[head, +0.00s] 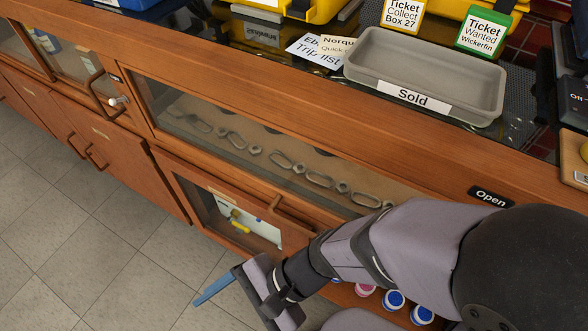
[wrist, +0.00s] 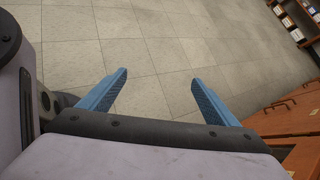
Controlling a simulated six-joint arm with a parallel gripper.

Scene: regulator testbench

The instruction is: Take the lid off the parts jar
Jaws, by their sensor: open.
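My gripper (wrist: 159,78) is open and empty, its two blue fingers apart over bare floor in the wrist view. In the head view one blue fingertip of my gripper (head: 213,289) shows low in front of the cabinet. I cannot make out a parts jar for certain in either view. Small round items with blue tops (head: 393,299) and one with a pink top (head: 365,290) show below my arm at the bottom right. My arm hides part of that area, and I cannot tell whether any is the jar's lid.
A wooden counter (head: 300,103) with glass-fronted drawers and handles runs across the head view. A grey tray (head: 400,62) labelled "Sold" stands on it, near yellow boxes with ticket cards. The tiled floor (head: 90,245) is clear.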

